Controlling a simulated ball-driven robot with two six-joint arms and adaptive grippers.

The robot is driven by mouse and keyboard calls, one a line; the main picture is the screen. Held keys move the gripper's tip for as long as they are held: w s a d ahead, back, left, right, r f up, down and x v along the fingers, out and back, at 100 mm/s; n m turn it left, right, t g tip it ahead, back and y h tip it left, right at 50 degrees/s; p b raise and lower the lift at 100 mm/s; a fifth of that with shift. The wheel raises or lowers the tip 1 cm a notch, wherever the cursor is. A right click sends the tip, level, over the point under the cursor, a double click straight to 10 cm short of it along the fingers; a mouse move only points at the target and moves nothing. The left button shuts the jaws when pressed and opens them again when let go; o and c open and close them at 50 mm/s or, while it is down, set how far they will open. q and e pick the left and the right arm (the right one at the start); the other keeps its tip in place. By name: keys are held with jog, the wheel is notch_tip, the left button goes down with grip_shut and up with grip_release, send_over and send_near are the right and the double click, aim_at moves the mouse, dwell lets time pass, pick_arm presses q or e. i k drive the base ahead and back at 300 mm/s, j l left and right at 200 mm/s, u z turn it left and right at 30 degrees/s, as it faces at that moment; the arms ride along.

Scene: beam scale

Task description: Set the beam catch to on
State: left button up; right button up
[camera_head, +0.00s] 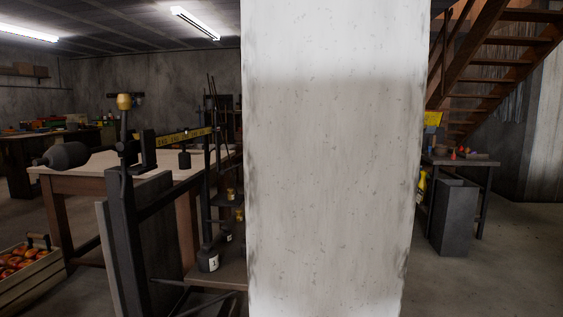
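A dark beam scale (123,205) stands at the left in the head view, partly cut off by the bottom edge. Its beam (180,139) carries a yellow marked strip and a small hanging poise (184,160). A fat dark counterweight (62,156) sticks out at its left end. A yellow knob (124,101) tops the upright rod near the pillar of the scale. I cannot tell which part is the beam catch or how it is set. Neither of my grippers is in view.
A broad white pillar (335,160) fills the middle, close to me, and hides what lies behind. A wooden table (85,180) stands behind the scale. A crate of red fruit (28,283) is at lower left. Right are a grey bin (455,220), a bench and stairs (500,62).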

aim_at(237, 166)
jog(key=l+z, duration=0.25)
jog(key=l, duration=0.2)
jog(key=i+l+z, duration=0.15)
jog(key=l+z, duration=0.15)
jog(key=l, duration=0.15)
jog(key=i+l+z, duration=0.25)
jog(key=l, duration=0.15)
jog(key=i+l+z, duration=0.25)
jog(key=i+l, duration=0.65)
jog(key=i+j+u, duration=0.1)
jog(key=i+u, duration=0.25)
jog(key=i, duration=0.15)
jog(key=i+u, duration=0.4)
jog(key=i, duration=0.15)
jog(key=i+l+u, duration=0.35)
jog(key=i, duration=0.15)
